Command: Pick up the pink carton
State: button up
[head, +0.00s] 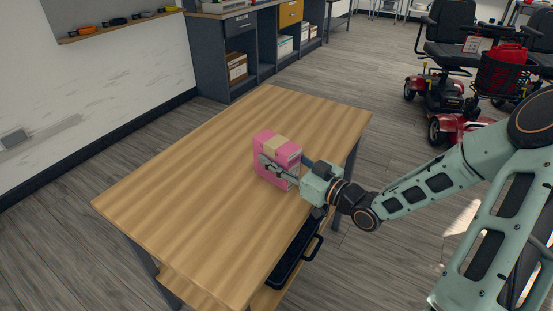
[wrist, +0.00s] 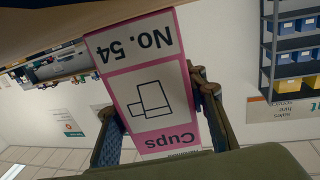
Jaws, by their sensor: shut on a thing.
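The pink carton (head: 274,155) stands upright on the wooden table (head: 190,190), near its right side, with a tan strip across its top. In the wrist view the carton (wrist: 150,85) appears upside down, with a white label reading "No. 54" and "Cups". My gripper (head: 280,170) reaches it from the right, with its fingers on either side of the carton. In the wrist view my gripper (wrist: 158,115) is shut on the carton. The carton's base looks to be at the tabletop; I cannot tell whether there is a gap.
The tabletop around the carton is bare. A black tray with a handle (head: 296,252) sits below the table's right edge. A grey cabinet (head: 235,50) stands behind, and red scooters (head: 447,100) stand at the back right.

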aim_at(287, 152)
jog(key=shift+r+p, duration=0.4)
jog(key=shift+r, duration=0.25)
notch_tip(287, 152, up, 3)
jog(key=shift+f+p, duration=0.15)
jog(key=shift+p, duration=0.55)
jog(key=s+r+p, duration=0.1)
jog(key=s+d+r+p, duration=0.1)
jog(key=r, duration=0.1)
jog(key=s+d+r+p, duration=0.1)
jog(key=s+r, duration=0.1)
jog(key=shift+s+d+r, duration=0.1)
jog(key=shift+d+r, duration=0.05)
jog(key=shift+r, duration=0.1)
jog(key=s+d+r+p, duration=0.3)
jog(key=s+p, duration=0.5)
jog(key=p, duration=0.3)
jog(key=shift+d+r, duration=0.4)
jog(key=shift+d, duration=0.05)
